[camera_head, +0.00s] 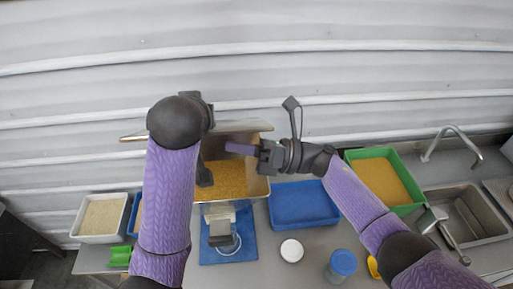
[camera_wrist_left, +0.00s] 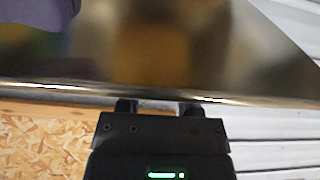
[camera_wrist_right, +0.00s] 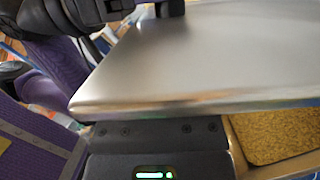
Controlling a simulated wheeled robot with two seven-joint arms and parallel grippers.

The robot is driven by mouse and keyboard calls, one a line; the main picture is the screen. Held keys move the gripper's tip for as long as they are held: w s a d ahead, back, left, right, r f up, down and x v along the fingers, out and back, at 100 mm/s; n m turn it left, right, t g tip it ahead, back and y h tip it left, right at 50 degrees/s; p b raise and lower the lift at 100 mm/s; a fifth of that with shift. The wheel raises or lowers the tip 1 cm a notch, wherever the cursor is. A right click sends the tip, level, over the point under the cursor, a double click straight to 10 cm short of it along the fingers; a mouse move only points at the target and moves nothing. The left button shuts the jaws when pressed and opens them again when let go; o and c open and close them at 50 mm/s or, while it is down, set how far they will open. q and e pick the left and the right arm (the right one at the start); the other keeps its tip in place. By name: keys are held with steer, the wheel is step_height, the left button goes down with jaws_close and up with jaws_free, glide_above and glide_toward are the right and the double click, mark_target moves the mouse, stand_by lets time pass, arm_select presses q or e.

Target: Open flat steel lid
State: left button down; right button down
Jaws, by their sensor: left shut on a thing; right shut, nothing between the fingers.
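The flat steel lid (camera_head: 252,127) stands raised and tilted over the hopper (camera_head: 262,188), which holds yellow grain (camera_head: 228,180). My left gripper (camera_wrist_left: 160,106) is shut on the lid's rim (camera_wrist_left: 60,89) in the left wrist view. In the head view my left forearm and wrist hide much of its hold. My right gripper (camera_head: 258,153) is shut and empty, close by the lid's right side above the hopper. In the right wrist view the lid (camera_wrist_right: 210,60) spans the picture and hides my right fingertips; contact with it cannot be told.
A blue tray (camera_head: 303,220), a white-lidded jar (camera_head: 291,250) and a blue-capped jar (camera_head: 343,263) stand right of the hopper. A green tray (camera_head: 411,206) and a sink (camera_head: 470,215) are farther right. A white tray (camera_head: 78,229) is at left. A corrugated wall (camera_head: 300,55) stands close behind.

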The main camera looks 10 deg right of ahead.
steer(key=shift+x, duration=1.75)
arm_select(q)
steer(key=shift+f, duration=0.1)
arm_select(e)
steer(key=shift+w+r, duration=0.45)
steer(key=shift+r, duration=0.15)
arm_select(q)
steer(key=shift+c, duration=1.3)
jaws_free()
steer(key=shift+w, duration=0.1)
